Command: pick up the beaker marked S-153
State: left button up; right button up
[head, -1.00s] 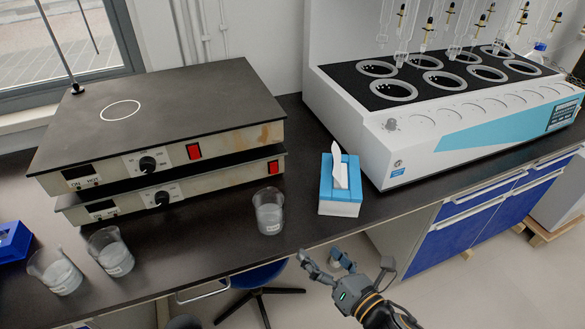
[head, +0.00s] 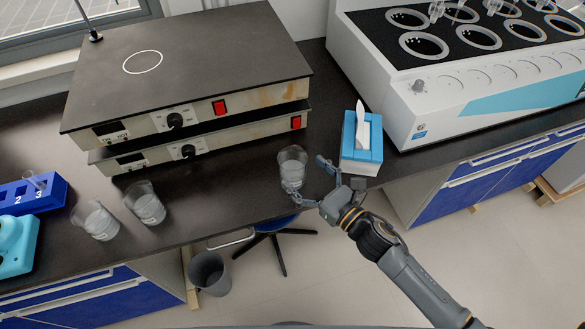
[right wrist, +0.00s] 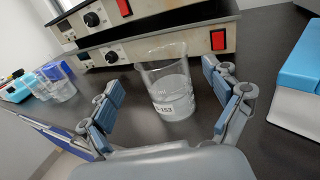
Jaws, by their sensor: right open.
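The beaker marked S-153 (head: 292,166) stands upright on the dark bench near its front edge. It is clear glass with whitish contents. In the right wrist view the beaker (right wrist: 170,85) shows a label ending in "153". My right gripper (head: 306,176) is open, with its fingers spread toward the beaker. In the right wrist view the beaker appears between the fingers of my right gripper (right wrist: 163,97); I cannot tell whether they touch it. My left gripper is not in view.
A blue and white tissue box (head: 361,145) stands close right of my gripper. Stacked hot plates (head: 205,75) are behind the beaker. Two similar beakers, one (head: 146,204) and another (head: 97,221), stand to the left. A white distiller (head: 400,90) is at right.

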aim_at(284, 152)
jog(key=p+x, duration=0.1)
jog(key=x, duration=0.4)
jog(key=shift+w, duration=0.15)
jog(key=shift+d, duration=0.1)
jog(key=c, duration=1.2)
jog(key=shift+c, duration=1.3)
jog(key=shift+r, duration=0.2)
